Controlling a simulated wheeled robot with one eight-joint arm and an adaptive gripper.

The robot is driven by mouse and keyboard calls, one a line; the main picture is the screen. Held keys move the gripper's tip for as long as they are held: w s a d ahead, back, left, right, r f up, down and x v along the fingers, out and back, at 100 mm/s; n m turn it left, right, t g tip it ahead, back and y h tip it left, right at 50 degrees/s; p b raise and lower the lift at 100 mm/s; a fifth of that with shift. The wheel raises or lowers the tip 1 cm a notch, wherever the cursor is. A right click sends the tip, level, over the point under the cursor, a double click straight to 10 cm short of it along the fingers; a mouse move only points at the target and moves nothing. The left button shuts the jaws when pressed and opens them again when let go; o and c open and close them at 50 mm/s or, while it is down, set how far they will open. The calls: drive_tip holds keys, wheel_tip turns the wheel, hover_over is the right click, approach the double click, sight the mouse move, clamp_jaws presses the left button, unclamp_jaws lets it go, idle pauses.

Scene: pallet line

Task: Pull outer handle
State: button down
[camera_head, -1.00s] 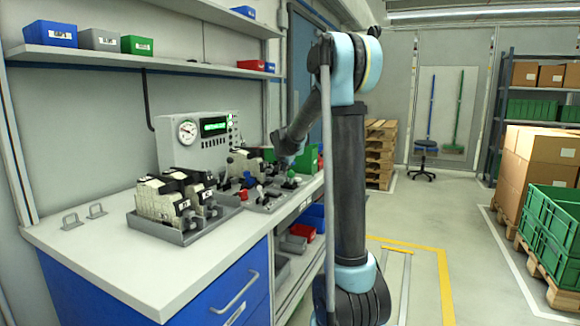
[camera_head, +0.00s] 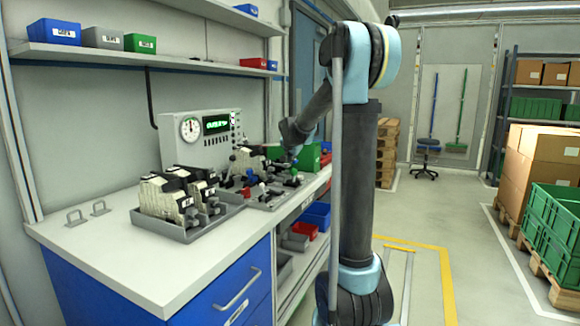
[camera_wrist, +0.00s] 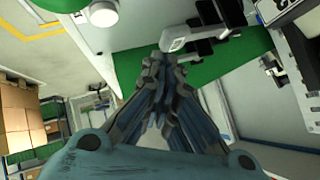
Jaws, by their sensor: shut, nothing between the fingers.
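My gripper (camera_wrist: 168,68) is shut, with nothing between its fingers in the wrist view. Its fingertips are close to a grey block with dark lever-like parts (camera_wrist: 190,38), over a green surface (camera_wrist: 225,72). I cannot tell whether they touch. In the head view my arm reaches left over the far end of the bench, near levers with coloured knobs (camera_head: 262,187); the fingertips are not clear there. Several cream and black units with dark knobs (camera_head: 170,195) stand in a grey tray (camera_head: 195,233). I cannot tell which part is the outer handle.
The white bench (camera_head: 130,260) has two small grey handles on top and a drawer handle (camera_head: 237,292) in front. A gauge panel (camera_head: 200,140) stands behind the units. A shelf with bins (camera_head: 150,53) hangs above. Open floor lies right of my arm; boxed pallets stand beyond.

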drive_tip(key=v, duration=0.8)
drive_tip(key=shift+a+r, duration=0.2)
drive_tip(key=shift+s, duration=0.15)
drive_tip(key=s+d+f+n+g, duration=0.2)
drive_tip(key=s+f, duration=0.6)
drive_tip(key=s, duration=0.7)
drive_tip(key=s+d+f+n+g, duration=0.2)
drive_tip(key=s+f, duration=0.7)
drive_tip(key=s, duration=0.7)
drive_tip(key=s+d+f+n+g+y, duration=0.1)
drive_tip(key=s+d+f+n+g, duration=0.2)
drive_tip(key=s+f, duration=0.6)
drive_tip(key=s+n+g, duration=0.1)
drive_tip(key=s, duration=0.6)
drive_tip(key=shift+s+n, duration=0.2)
drive_tip(key=shift+n, duration=0.2)
drive_tip(key=shift+w+f, duration=0.25)
drive_tip(key=shift+w, duration=0.25)
